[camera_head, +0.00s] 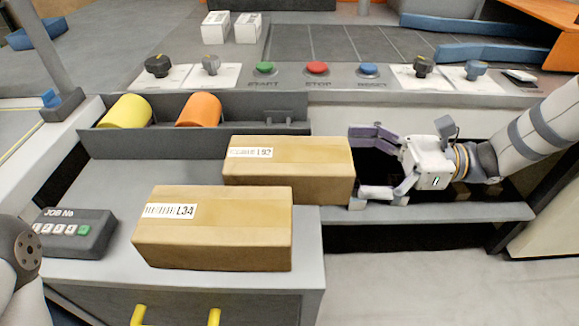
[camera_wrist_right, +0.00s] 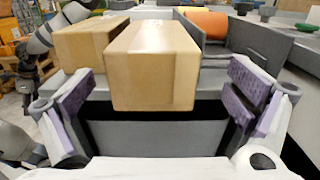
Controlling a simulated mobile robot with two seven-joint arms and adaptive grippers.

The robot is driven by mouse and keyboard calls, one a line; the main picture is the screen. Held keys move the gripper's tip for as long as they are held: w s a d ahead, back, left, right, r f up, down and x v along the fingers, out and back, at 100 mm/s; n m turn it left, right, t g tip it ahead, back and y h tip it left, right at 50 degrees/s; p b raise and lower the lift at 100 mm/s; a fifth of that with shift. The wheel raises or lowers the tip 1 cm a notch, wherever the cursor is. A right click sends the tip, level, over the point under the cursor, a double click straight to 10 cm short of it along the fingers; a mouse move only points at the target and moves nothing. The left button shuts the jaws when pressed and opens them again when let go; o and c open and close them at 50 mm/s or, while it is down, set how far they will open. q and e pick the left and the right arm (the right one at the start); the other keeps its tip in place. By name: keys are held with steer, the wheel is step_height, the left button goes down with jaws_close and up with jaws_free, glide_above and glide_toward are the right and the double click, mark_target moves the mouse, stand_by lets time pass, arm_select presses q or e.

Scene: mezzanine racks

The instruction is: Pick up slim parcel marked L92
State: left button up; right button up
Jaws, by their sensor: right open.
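The slim parcel marked L92 (camera_head: 300,185) is a brown cardboard box with a white label on top. It lies on the grey bench, its right end reaching past the worktop's edge. My right gripper (camera_head: 361,162) is open at the parcel's right end, its purple-padded fingers apart. In the right wrist view the parcel (camera_wrist_right: 152,75) lies ahead, between the two fingers (camera_wrist_right: 160,95) in the picture. I see no contact. A similar box marked L34 (camera_head: 215,240) lies nearer the front; it shows left of L92 in the wrist view (camera_wrist_right: 82,45). My left gripper is not in view.
A keypad marked JOB No (camera_head: 75,234) sits left of the L34 box. A grey bin (camera_head: 205,140) behind holds a yellow roll (camera_head: 126,111) and an orange roll (camera_head: 199,109). A control panel with knobs and green, red and blue buttons (camera_head: 317,68) runs behind.

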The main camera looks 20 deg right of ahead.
mark_target(325, 163)
steer(key=x, duration=0.5)
steer(key=shift+s+a+f, duration=0.1)
steer(key=shift+s+a, duration=0.1)
steer(key=shift+a, duration=0.25)
steer(key=shift+d, duration=0.1)
steer(key=shift+c, duration=0.5)
steer(key=c, duration=1.7)
